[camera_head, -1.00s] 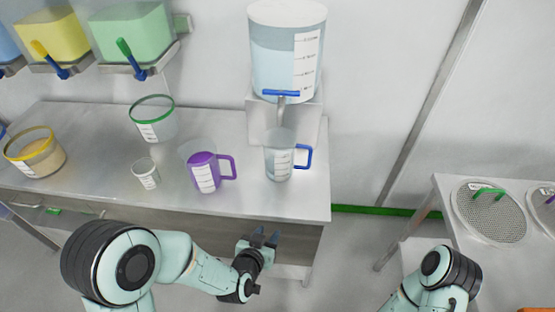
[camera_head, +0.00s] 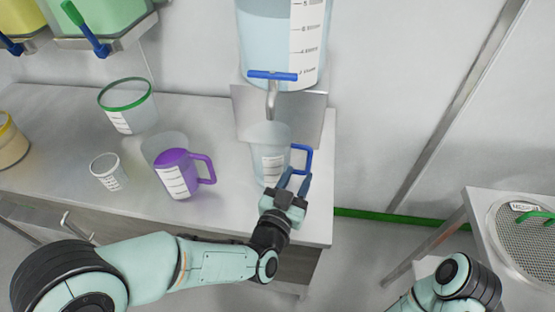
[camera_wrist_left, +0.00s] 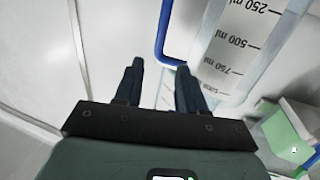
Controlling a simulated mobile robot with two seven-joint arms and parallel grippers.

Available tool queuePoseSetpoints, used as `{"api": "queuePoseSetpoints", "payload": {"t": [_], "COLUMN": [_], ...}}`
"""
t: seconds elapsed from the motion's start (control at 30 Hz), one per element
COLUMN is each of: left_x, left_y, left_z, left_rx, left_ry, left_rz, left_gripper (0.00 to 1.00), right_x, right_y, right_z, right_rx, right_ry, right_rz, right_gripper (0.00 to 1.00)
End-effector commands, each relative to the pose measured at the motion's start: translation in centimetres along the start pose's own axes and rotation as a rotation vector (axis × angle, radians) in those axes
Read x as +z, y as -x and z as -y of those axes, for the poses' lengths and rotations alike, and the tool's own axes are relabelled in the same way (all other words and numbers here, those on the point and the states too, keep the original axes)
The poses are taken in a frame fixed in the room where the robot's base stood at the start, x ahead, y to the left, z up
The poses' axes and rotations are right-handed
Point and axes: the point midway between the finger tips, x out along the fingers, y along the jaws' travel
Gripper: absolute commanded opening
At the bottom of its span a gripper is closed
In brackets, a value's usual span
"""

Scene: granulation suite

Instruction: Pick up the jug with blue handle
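The clear jug (camera_head: 268,160) with a blue handle (camera_head: 308,158) stands upright on the steel table, under the tap of a large water tank. My left gripper (camera_head: 294,180) is open, its fingers pointing at the handle from the front. In the left wrist view the handle (camera_wrist_left: 161,40) lies just beyond the two spread fingers (camera_wrist_left: 158,85), and the jug's printed scale (camera_wrist_left: 235,45) is on the right. The handle does not appear to be between the fingers. My right arm shows at the bottom right of the head view; its gripper is out of frame.
A purple-handled jug (camera_head: 176,172), a small white cup (camera_head: 108,172) and a green-rimmed container (camera_head: 128,108) stand left of the jug. The water tank (camera_head: 280,40) with its blue tap (camera_head: 272,76) is above it. Another table with a sieve (camera_head: 525,235) is at right.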

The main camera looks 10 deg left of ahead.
Motion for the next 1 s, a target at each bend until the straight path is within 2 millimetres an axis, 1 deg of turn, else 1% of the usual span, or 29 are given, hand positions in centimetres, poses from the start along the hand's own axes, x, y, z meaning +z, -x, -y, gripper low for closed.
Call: {"api": "queuePoseSetpoints", "payload": {"t": [0.03, 0.1, 0.2, 0.37, 0.57, 0.63, 0.77, 0.97, 1.0], "left_x": [0.1, 0.1, 0.1, 0.2, 0.9, 0.8, 0.8, 0.8, 0.8], "left_y": [-1.0, -2.2, -3.3, -4.2, -7.2, -8.1, -8.9, -9.0, -9.0], "left_z": [0.0, 0.0, 0.0, 0.0, -0.2, -0.2, -0.1, -0.1, -0.1], "left_rx": [-0.001, 0.000, 0.000, 0.001, 0.000, 0.000, 0.001, 0.001, 0.001], "left_ry": [-0.002, -0.002, -0.002, -0.001, -0.002, -0.001, -0.001, -0.001, -0.001], "left_rz": [0.000, 0.000, 0.001, 0.001, 0.001, 0.001, 0.001, 0.001, 0.001], "left_gripper": [0.40, 0.40, 0.40, 0.40, 0.40, 0.40, 0.40, 0.40, 0.33], "right_x": [-0.1, -0.2, -0.3, -0.4, -0.9, -1.0, -1.1, -1.1, -1.1], "right_y": [-0.1, -0.1, -0.2, -0.2, -0.6, -0.6, -0.6, -0.6, -0.6], "right_z": [0.0, -0.1, -0.1, -0.1, -0.3, -0.3, -0.3, -0.3, -0.3], "right_rx": [0.000, 0.000, 0.001, 0.001, 0.001, 0.001, 0.002, 0.001, 0.001], "right_ry": [0.000, -0.001, -0.001, -0.001, -0.003, -0.003, -0.003, -0.003, -0.003], "right_rz": [-0.003, -0.005, -0.007, -0.010, -0.025, -0.027, -0.029, -0.030, -0.029], "right_gripper": [0.00, 0.00, 0.00, 0.00, 0.00, 0.00, 0.00, 0.00, 0.00]}}
